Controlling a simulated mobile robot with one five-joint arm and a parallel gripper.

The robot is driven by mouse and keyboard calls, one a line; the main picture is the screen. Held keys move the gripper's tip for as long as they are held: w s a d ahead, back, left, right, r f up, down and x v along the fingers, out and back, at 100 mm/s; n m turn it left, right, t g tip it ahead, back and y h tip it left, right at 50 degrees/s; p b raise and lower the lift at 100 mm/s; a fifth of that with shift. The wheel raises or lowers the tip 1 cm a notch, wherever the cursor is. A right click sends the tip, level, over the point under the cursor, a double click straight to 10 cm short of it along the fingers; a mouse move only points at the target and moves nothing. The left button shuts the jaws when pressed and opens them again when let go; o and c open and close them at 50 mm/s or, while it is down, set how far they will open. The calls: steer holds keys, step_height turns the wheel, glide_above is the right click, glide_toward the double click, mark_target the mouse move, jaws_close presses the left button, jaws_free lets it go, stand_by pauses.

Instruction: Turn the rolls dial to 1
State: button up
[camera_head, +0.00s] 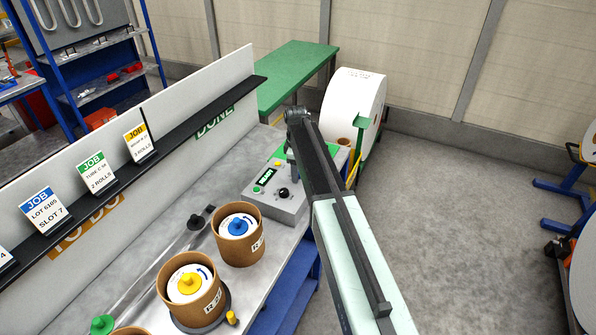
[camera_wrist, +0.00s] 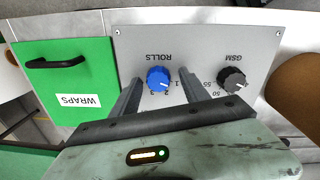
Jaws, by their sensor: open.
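The blue ROLLS dial (camera_wrist: 158,77) is on a grey panel (camera_wrist: 205,50) in the wrist view, where the lettering is upside down. Numbers 1, 2 and 3 sit around its lower side; its white mark is towards the lower right, but I cannot tell exactly which number it meets. My gripper (camera_wrist: 160,80) is open, with one finger on each side of the dial; I cannot tell whether they touch it. In the head view, my arm reaches over the grey control box (camera_head: 262,205), and I cannot make out the blue dial there.
The dark GSM dial (camera_wrist: 232,79) is right of my right finger. A green WRAPS lid (camera_wrist: 85,65) with a black handle lies left of the panel. Brown cores (camera_head: 238,250) stand on the bench before the box. A large white roll (camera_head: 352,100) stands behind my arm.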

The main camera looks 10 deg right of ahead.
steer(key=r+p, duration=0.8)
steer(key=shift+s+a, duration=0.1)
steer(key=shift+s, duration=0.1)
steer(key=shift+f, duration=0.1)
steer(key=f+b, duration=0.2)
steer(key=b, duration=0.1)
steer(key=shift+s+d+f, duration=0.2)
steer(key=shift+s+f, duration=0.15)
steer(key=shift+m, duration=0.7)
steer(key=s+f+b, duration=0.1)
steer(key=s, duration=0.2)
steer(key=s+f+b, duration=0.1)
steer(key=s, duration=0.2)
steer(key=s+f+b, duration=0.1)
steer(key=s, duration=0.2)
steer(key=shift+s+d+f+b, duration=0.35)
steer(key=s+f+m+b, duration=0.2)
steer(key=s+m, duration=0.9)
steer(key=s, duration=0.6)
steer(key=shift+d+m+g, duration=0.15)
steer(key=shift+m+g, duration=0.15)
steer(key=shift+m, duration=0.1)
steer(key=shift+f, duration=0.1)
